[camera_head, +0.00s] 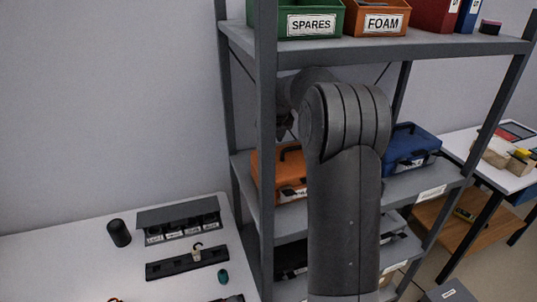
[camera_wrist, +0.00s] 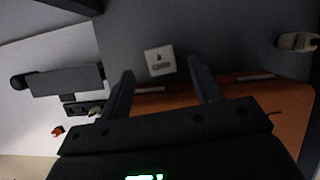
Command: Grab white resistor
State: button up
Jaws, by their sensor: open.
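My gripper (camera_wrist: 160,82) is open in the wrist view, with its two dark fingers spread and nothing between them. A small white square piece with dark markings (camera_wrist: 160,60) lies on a grey surface just beyond the fingertips, not touching them. I cannot tell if it is the white resistor or a label. A small pale piece (camera_head: 196,254) stands at the dark strip (camera_head: 168,268) on the white table in the head view. My arm hides most of the shelf's middle in the head view, and the fingers cannot be made out there.
An orange case (camera_wrist: 270,108) lies close under the gripper; it also shows on the shelf (camera_head: 292,172). A shelf post (camera_head: 265,130) stands left of my arm. A blue case (camera_head: 410,145) is to the right. The white table (camera_head: 60,265) holds a black cylinder (camera_head: 119,233) and a dark organizer (camera_head: 180,215).

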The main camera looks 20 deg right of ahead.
jog(key=shift+x, duration=2.25)
jog(key=shift+c, duration=0.5)
jog(key=c, duration=1)
jog(key=shift+r, duration=0.1)
